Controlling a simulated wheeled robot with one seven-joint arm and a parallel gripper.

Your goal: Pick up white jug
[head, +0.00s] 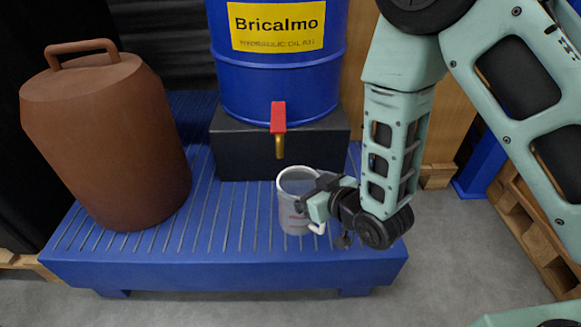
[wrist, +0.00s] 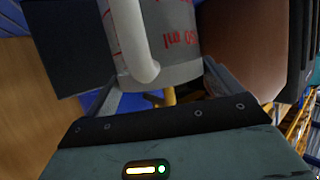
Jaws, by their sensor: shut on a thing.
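The white jug (head: 293,214) is in the head view on the right part of the slatted blue platform, below the drum's tap. It looks upright, with its open rim up and its handle toward the front right. My gripper (head: 312,200) reaches it from the right and is shut on it. In the wrist view the jug (wrist: 179,40) fills the upper middle, with red markings and its pale handle in front. The fingers of my gripper (wrist: 160,92) lie on both sides of the jug. I cannot tell whether the jug's base touches the platform.
The blue platform (head: 220,270) carries a brown lidded canister (head: 110,140) at left and a black block (head: 235,150) under a blue oil drum (head: 280,75). A red-handled tap (head: 278,120) juts out just above and behind the jug. Grey floor (head: 440,270) is clear at front right.

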